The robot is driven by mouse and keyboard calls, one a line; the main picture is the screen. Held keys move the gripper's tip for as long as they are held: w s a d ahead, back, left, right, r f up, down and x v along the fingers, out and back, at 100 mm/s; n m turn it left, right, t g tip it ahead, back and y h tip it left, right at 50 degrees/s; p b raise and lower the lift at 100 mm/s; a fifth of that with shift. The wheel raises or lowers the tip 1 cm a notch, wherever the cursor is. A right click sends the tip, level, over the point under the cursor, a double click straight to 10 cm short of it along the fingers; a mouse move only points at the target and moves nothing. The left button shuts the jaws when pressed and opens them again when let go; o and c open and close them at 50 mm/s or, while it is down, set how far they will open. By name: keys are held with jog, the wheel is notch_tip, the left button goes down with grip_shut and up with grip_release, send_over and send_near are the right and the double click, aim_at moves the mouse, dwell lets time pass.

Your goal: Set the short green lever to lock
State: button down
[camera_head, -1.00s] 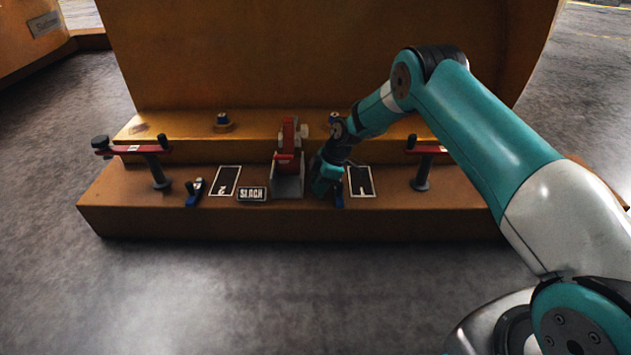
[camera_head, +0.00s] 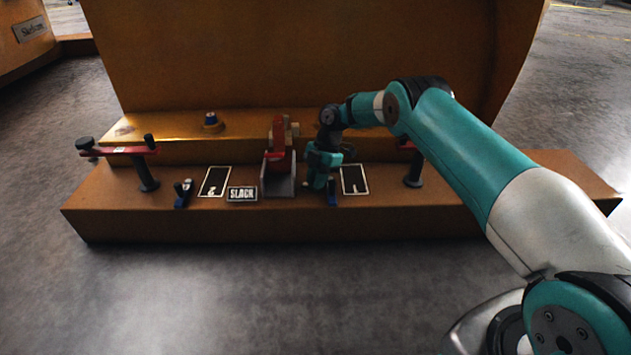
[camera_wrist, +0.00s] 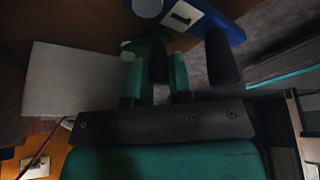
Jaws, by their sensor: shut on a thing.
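My gripper (camera_head: 320,172) is low in front of the orange casting, just right of the red clamp, and hides what it holds in the head view. In the wrist view its two teal fingers (camera_wrist: 161,78) are on either side of a dark upright grip. That grip appears to belong to the short green lever (camera_wrist: 147,46), whose dark green part shows just beyond the fingers. The gripper is shut on it. I cannot read the lever's position or any lock mark.
A blue lever (camera_head: 333,193) stands close to my gripper, beside the panel marked 1 (camera_head: 354,179). Left are the red clamp in its grey bracket (camera_head: 279,186), the SLACK plate (camera_head: 242,194), panel 2 (camera_head: 214,181), another blue lever (camera_head: 183,196) and a red-armed post (camera_head: 147,173).

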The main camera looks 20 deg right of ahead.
dwell(0.3)
jog(key=c, duration=1)
grip_release()
